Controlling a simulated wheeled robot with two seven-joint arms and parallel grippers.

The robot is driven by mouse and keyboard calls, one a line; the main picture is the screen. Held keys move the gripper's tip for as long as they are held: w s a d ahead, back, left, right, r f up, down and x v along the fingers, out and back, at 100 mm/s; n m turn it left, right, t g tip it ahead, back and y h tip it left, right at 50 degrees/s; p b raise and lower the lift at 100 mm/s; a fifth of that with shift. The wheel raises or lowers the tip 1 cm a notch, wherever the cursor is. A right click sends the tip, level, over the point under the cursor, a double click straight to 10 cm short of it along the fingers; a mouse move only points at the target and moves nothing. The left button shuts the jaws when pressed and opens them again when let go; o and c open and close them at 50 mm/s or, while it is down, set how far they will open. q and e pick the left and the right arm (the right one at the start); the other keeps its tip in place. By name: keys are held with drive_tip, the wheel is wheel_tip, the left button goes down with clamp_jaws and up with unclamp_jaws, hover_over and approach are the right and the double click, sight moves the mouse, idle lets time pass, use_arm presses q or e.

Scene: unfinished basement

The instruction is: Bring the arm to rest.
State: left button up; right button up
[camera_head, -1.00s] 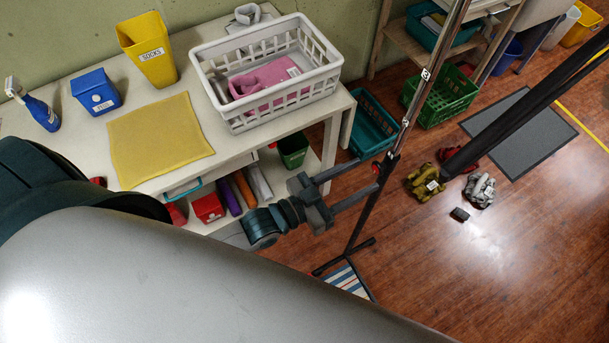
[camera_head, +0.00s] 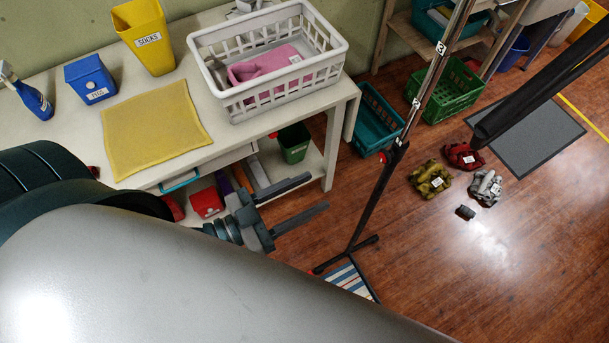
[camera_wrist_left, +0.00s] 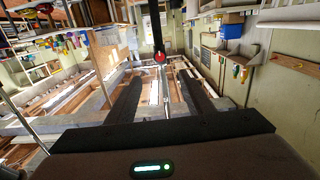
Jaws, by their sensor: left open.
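My left gripper (camera_head: 318,192) is open, with its two grey fingers apart and nothing between them. In the head view it is in front of the white table's (camera_head: 345,88) right end, left of the upright metal pole. My large grey and dark green arm link fills the lower left. In the left wrist view the open fingers (camera_wrist_left: 158,82) point out into the room, with no object between them. My right gripper is not in view.
A metal pole stand (camera_head: 372,205) rises close right of the gripper. The table holds a white basket (camera_head: 240,105), yellow cloth (camera_head: 155,130), yellow bin (camera_head: 145,40), blue box (camera_head: 90,80) and spray bottle (camera_head: 32,100). Small items including an olive one (camera_head: 430,178) lie on open floor.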

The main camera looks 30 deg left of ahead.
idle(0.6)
use_arm(q)
drive_tip(key=s+a+f+n+g+y+b, duration=0.1)
drive_tip(key=a+f+g+y, duration=0.2)
drive_tip(key=f, duration=1.2)
drive_tip(key=a+f+n+g+y+b, duration=0.15)
drive_tip(key=a+f, duration=0.35)
drive_tip(key=f, duration=0.9)
drive_tip(key=s+a+f+n+g+y+b, duration=0.15)
drive_tip(key=a+f+y, duration=0.25)
drive_tip(key=f, duration=1.1)
drive_tip(key=s+a+f+g+y+b, duration=0.1)
drive_tip(key=s+f+g, duration=0.1)
drive_tip(key=s+f, duration=0.5)
drive_tip(key=s+a+f+g+y+b, duration=0.15)
drive_tip(key=s+f, duration=0.25)
drive_tip(key=f, duration=0.5)
drive_tip(key=s+d+f+g, duration=0.1)
drive_tip(key=s+f+g, duration=0.1)
drive_tip(key=s+f, duration=0.2)
drive_tip(key=s+d+f+g, duration=0.1)
drive_tip(key=s+f, duration=0.3)
drive_tip(key=s, duration=0.5)
drive_tip(key=shift+s+d+f+n+g+b, duration=0.15)
drive_tip(key=shift+s+d+n+g+b, duration=0.15)
drive_tip(key=shift+g+b, duration=0.2)
drive_tip(key=shift+w, duration=0.15)
